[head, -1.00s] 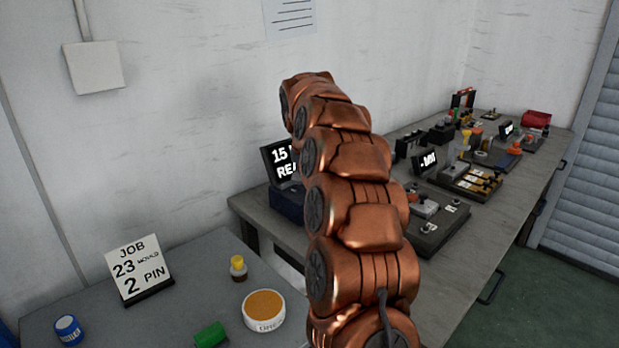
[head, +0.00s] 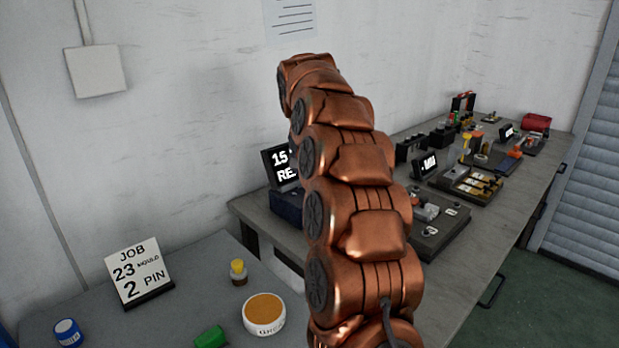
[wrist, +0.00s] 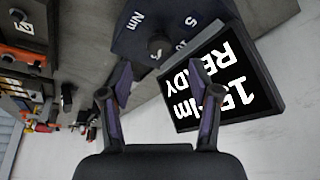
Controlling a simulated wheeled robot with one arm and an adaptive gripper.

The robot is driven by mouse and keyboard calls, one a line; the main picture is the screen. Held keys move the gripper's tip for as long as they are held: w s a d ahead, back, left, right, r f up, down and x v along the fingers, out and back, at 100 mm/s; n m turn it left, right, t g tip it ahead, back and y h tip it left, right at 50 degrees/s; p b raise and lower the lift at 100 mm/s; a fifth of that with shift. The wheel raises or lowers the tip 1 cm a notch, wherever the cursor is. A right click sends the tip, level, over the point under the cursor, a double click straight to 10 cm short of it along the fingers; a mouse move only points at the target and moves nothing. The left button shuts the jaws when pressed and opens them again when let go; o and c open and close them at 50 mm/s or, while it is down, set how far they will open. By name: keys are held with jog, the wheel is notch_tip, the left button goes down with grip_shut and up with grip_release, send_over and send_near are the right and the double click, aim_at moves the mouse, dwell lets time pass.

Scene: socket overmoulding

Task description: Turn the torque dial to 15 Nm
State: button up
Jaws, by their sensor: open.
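The torque unit is a dark blue box (wrist: 135,38) with white marks, among them "Nm" and "5". The round dial knob (wrist: 160,46) is on its face, at the upper middle of the wrist view. The display (wrist: 222,84) beside it appears upside down there and reads 15 Nm READY. In the head view the display (head: 279,166) and box (head: 287,206) stand on the bench, partly behind my arm. My gripper (wrist: 160,72) is open, its fingers apart and empty, with the knob beyond the gap. The knob's exact pointing is unclear. My arm hides my gripper in the head view.
The grey bench (head: 262,222) carries several other units farther right. A nearer table (head: 205,265) holds a job card (head: 138,272) reading 23 mould, 2 pin, a yellow-capped bottle (head: 238,272) and a round tub (head: 264,313). The wall is close behind the display.

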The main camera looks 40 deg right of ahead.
jog(key=v, duration=0.6)
jog(key=shift+r, duration=0.3)
jog(key=shift+s+a, duration=0.15)
jog(key=shift+a, duration=0.05)
jog(key=s+a+f+n+g+y, duration=0.1)
jog(key=s+a+f+n, duration=0.3)
jog(key=s+a, duration=0.45)
jog(key=s+a+f+n+g+y, duration=0.1)
jog(key=s+a+f+n+g, duration=0.1)
jog(key=s+a+f, duration=0.6)
jog(key=s+a+f+n+g, duration=0.1)
jog(key=s+a+f, duration=0.2)
jog(key=s, duration=0.5)
jog(key=s+a+f+n+g+y, duration=0.1)
jog(key=s+a+f, duration=0.25)
jog(key=s, duration=0.55)
jog(key=s+a+f+n+g, duration=0.1)
jog(key=s+a+f, duration=0.25)
jog(key=s, duration=0.45)
notch_tip(320, 180, up, 17)
jog(key=t+p, duration=0.1)
jog(key=p, duration=1.5)
jog(key=shift+w+d, duration=0.15)
jog(key=shift+w, duration=0.25)
